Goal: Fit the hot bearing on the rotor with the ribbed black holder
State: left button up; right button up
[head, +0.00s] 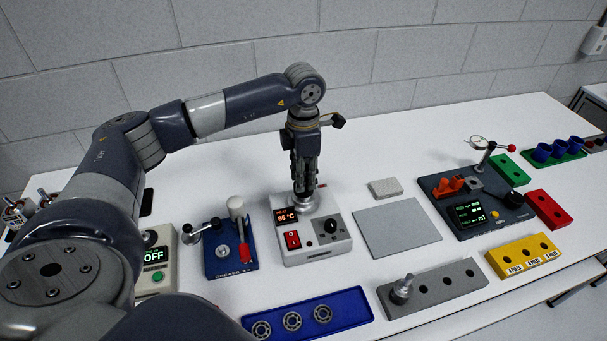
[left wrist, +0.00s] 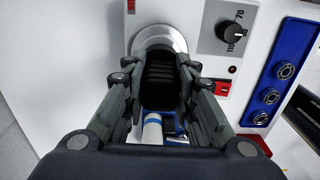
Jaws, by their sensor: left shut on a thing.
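My left gripper (head: 305,190) points down over the silver round top (head: 322,205) of the white heater (head: 318,247), whose display reads 86 °C. In the left wrist view the left gripper (left wrist: 160,90) is shut on the ribbed black holder (left wrist: 160,72), which sits between its fingers above the heater's silver disc (left wrist: 158,38). The hot bearing cannot be made out; gripper and holder cover that spot. A metal shaft piece, seemingly the rotor (head: 403,288), stands upright in the left hole of a grey block (head: 445,285). My right gripper is not in view.
A blue tray (head: 350,307) with several bearings lies in front of the heater. A blue grease press (head: 230,255) stands left of it. A bare grey plate (head: 398,228) lies to the right, then a dark tester (head: 470,210) and a yellow block (head: 522,255).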

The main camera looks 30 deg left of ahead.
pick_arm(q)
jog(key=shift+r+p, duration=1.45)
jog(key=shift+r, duration=1.1)
jog(key=shift+f, duration=0.1)
